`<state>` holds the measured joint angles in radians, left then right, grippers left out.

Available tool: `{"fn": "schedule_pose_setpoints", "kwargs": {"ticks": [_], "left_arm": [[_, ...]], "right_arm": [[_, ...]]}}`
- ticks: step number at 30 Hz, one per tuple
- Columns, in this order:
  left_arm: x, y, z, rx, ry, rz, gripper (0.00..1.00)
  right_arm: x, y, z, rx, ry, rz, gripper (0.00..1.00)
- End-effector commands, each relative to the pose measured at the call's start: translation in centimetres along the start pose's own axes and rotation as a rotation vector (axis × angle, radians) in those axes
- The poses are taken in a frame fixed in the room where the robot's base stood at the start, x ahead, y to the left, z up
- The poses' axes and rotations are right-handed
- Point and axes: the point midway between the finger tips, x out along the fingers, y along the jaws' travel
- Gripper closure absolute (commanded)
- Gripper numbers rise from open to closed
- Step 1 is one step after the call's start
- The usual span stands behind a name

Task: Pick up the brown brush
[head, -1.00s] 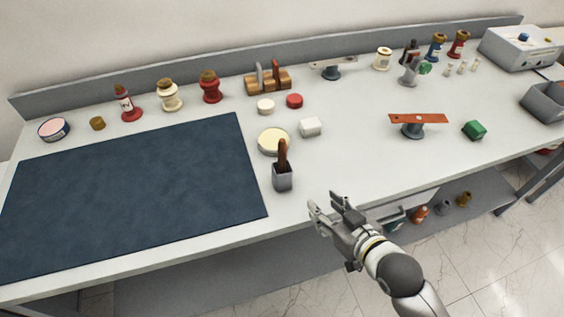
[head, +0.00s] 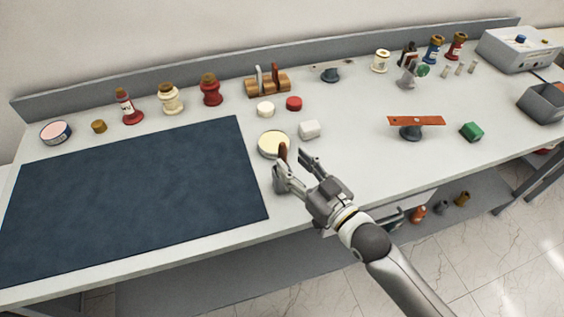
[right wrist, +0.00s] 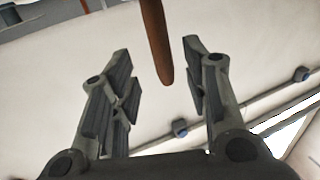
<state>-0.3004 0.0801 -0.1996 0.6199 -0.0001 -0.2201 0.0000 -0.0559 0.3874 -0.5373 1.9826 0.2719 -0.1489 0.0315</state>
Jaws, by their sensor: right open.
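My right gripper (head: 292,162) is open and empty beside the brush. In the right wrist view the brush handle (right wrist: 156,45) hangs in from the top, its rounded end between the two open fingers of the right gripper (right wrist: 160,85). I cannot tell whether a finger touches it. My left gripper is not in view.
A dark blue mat (head: 130,200) covers the left of the table. An orange bar on a stand (head: 416,121) is to the right, with free table between.

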Motion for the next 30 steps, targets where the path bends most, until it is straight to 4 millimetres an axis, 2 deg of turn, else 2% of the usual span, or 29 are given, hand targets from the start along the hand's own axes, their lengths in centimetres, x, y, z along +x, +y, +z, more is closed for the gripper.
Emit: {"fn": "schedule_pose_setpoints", "kwargs": {"ticks": [6,10,14,20,23,30], "left_arm": [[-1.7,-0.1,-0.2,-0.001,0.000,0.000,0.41],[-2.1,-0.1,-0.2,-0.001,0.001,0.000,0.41],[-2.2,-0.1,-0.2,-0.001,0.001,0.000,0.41],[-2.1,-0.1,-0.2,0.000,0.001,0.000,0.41],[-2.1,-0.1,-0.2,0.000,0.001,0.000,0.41],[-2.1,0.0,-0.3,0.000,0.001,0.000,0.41]], "right_arm": [[2.7,-0.3,-0.4,0.001,-0.001,0.000,0.57],[4.3,-0.3,-0.2,0.000,0.000,0.000,0.57],[5.0,-0.3,-0.1,-0.001,-0.001,0.000,0.57],[5.0,-0.3,0.0,-0.001,-0.001,0.000,0.57],[5.0,-0.3,0.0,-0.001,-0.001,0.000,0.67],[5.0,-0.3,0.0,-0.001,-0.001,0.000,0.98]]}}
